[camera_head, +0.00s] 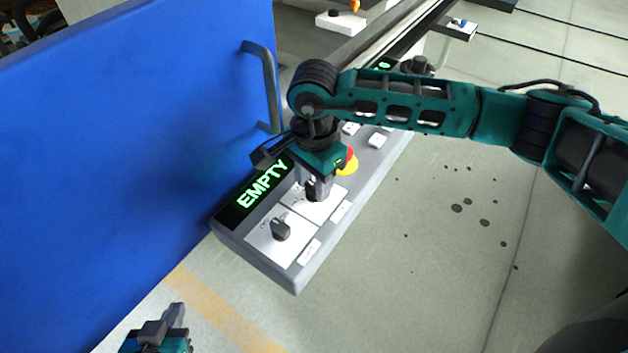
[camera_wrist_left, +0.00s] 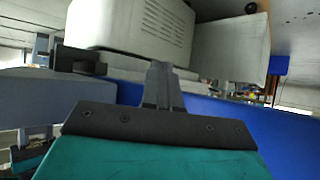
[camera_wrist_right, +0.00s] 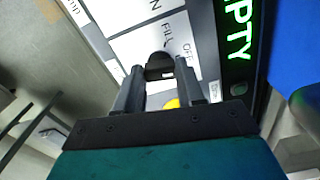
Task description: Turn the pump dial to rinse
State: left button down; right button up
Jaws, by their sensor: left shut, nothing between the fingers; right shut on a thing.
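The grey control panel (camera_head: 232,232) carries two dark dials on white plates. My right gripper (camera_head: 315,186) points down and is shut on the dial further up the panel; this dial (camera_wrist_right: 160,66) shows between its fingertips in the right wrist view. Its plate reads "FILL" and "OFF"; I cannot make out "rinse". The other dial (camera_head: 280,229) stands free on the nearer plate, beside a label (camera_wrist_right: 75,12) ending in "mp". My left gripper (camera_head: 173,315) is shut and empty at the bottom left, apart from the panel; its closed fingers also show in the left wrist view (camera_wrist_left: 160,80).
A green-lit display (camera_head: 262,183) reads "EMPTY" along the panel's left side. A red and yellow stop button (camera_head: 349,163) and white buttons (camera_head: 377,139) lie beyond my right gripper. A blue door (camera_head: 120,150) with a grey handle (camera_head: 268,88) borders the left. Floor at right is open.

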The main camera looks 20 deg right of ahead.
jog(key=m+b, duration=0.2)
jog(key=m, duration=0.2)
jog(key=shift+f+m, duration=0.1)
jog(key=shift+m, duration=0.6)
jog(key=m+b, duration=0.1)
jog(key=m, duration=0.1)
jog(key=shift+m, duration=0.7)
jog(key=o, duration=1)
jog(key=shift+o, duration=0.2)
jog(key=shift+r, duration=0.2)
